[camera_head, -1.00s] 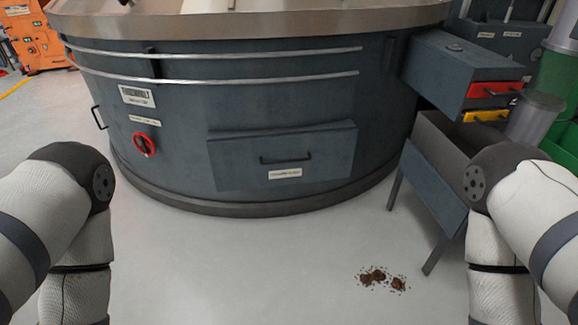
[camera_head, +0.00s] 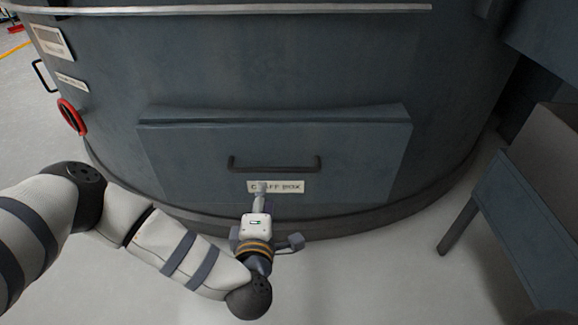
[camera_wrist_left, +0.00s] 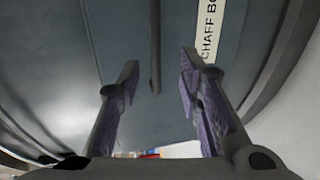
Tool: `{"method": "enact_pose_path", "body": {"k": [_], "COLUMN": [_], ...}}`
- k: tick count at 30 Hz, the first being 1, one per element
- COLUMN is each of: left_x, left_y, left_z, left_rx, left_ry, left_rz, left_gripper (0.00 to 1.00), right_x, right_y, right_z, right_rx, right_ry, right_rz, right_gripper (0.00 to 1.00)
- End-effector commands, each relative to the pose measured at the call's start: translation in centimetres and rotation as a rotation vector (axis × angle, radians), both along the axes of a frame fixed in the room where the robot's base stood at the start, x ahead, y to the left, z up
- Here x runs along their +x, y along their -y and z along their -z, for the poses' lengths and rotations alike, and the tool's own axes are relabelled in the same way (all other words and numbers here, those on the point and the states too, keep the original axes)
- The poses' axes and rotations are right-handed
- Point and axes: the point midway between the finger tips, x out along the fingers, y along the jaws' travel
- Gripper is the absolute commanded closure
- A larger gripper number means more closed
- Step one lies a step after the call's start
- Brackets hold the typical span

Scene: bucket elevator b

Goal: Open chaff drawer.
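The chaff drawer (camera_head: 350,150) is a grey-blue front on the round machine base, and it looks shut. Its dark bar handle (camera_head: 274,168) is at mid-front, above a "CHAFF BOX" label (camera_head: 292,187). My left gripper (camera_head: 262,188) is in front of the drawer, overlapping the label just below the handle. In the left wrist view the fingers of my left gripper (camera_wrist_left: 158,66) are spread apart with nothing held. The handle (camera_wrist_left: 155,40) shows there, lined up with the gap between the fingertips. I cannot tell whether they touch it. My right gripper is out of view.
A red round knob (camera_head: 72,117) and a side handle (camera_head: 43,76) are on the machine at the left. A grey bin with legs (camera_head: 540,215) stands at the right. The floor (camera_head: 390,280) in front of the drawer is clear.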

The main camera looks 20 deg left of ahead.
Motion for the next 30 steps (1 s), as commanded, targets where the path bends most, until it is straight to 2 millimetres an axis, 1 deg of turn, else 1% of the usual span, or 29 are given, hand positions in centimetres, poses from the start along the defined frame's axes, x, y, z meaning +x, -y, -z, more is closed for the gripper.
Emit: {"method": "enact_pose_path", "body": {"k": [2, 5, 9, 12, 15, 18, 20, 27, 29, 30], "left_x": [0.9, 2.8, 6.2, 8.4, 10.1, 11.0, 11.3, 11.4, 11.4, 11.4], "left_y": [-0.5, -1.1, -2.0, -2.6, -3.0, -3.3, -3.3, -3.3, -3.3, -3.3], "left_z": [0.0, 0.5, 1.5, 2.0, 2.2, 2.3, 2.3, 2.1, 2.1, 2.1], "left_rx": [-0.004, -0.002, -0.001, -0.002, -0.002, -0.001, -0.003, -0.003, -0.002, -0.002], "left_ry": [0.012, 0.011, 0.008, 0.007, 0.006, 0.006, 0.005, 0.006, 0.006, 0.006], "left_rz": [-0.014, -0.013, -0.012, -0.01, -0.008, -0.007, -0.006, -0.004, -0.004, -0.004], "left_gripper": [0.67, 0.67, 0.67, 0.67, 0.67, 0.67, 0.67, 0.67, 0.8, 0.9], "right_x": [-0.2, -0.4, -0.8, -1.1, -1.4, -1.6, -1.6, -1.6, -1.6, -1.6], "right_y": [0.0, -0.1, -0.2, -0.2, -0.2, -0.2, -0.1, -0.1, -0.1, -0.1], "right_z": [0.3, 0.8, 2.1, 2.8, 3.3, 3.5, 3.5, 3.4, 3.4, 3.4], "right_rx": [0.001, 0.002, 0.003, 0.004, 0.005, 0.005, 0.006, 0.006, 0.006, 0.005], "right_ry": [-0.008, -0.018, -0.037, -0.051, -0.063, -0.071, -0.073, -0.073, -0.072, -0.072], "right_rz": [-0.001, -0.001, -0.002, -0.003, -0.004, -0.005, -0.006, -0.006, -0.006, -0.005], "right_gripper": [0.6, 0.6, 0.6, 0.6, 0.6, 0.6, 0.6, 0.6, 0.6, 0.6]}}
